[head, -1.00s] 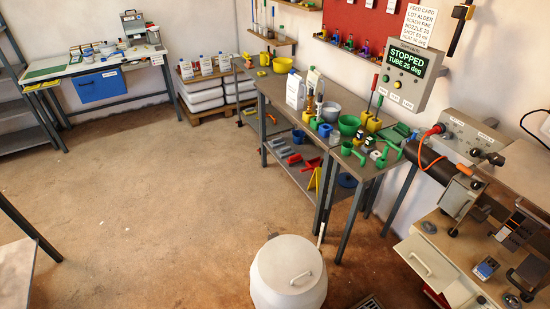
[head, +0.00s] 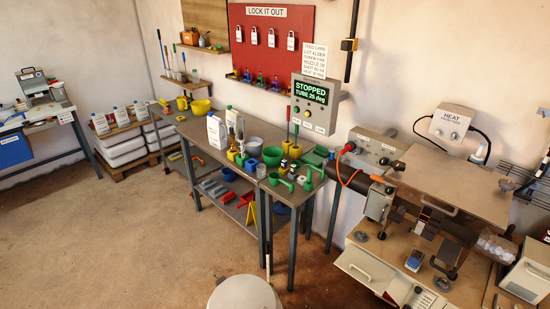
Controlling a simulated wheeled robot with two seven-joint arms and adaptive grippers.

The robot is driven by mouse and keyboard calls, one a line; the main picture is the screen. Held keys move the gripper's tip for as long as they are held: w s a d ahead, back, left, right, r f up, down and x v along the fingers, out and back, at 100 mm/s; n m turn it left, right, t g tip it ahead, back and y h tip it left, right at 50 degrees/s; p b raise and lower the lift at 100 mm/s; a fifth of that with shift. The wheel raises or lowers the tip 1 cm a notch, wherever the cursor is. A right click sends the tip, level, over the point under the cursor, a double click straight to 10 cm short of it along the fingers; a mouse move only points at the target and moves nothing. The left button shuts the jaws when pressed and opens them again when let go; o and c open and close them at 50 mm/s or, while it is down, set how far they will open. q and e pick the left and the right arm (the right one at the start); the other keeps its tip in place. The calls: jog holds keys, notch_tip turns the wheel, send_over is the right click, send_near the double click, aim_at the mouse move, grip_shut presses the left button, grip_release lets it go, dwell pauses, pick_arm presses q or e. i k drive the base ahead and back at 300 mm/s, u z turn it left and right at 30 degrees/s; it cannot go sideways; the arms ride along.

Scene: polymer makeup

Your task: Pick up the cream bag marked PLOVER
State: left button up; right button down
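I cannot make out a cream bag marked PLOVER in the head view. Several small white packs with labels (head: 121,116) stand on the stacked white goods (head: 122,150) on a wooden pallet at the left; their lettering is too small to read, and I cannot tell whether any is a bag. Neither of my grippers is in view.
A workbench (head: 197,134) with a white jug (head: 217,131), cups and scoops runs along the wall. Machinery with a STOPPED display (head: 310,91) is at the right. A round white lid (head: 243,293) stands at the bottom. The floor (head: 130,235) at left is open.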

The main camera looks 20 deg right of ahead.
aim_at(234, 119)
jog(key=z, duration=1.05)
jog(key=k, duration=0.5)
jog(key=u, duration=1)
jog(key=k, duration=0.8)
jog(key=u, duration=0.9)
jog(key=i, duration=3.6)
jog(key=z, duration=0.95)
jog(key=i, duration=1.3)
jog(key=z, duration=1)
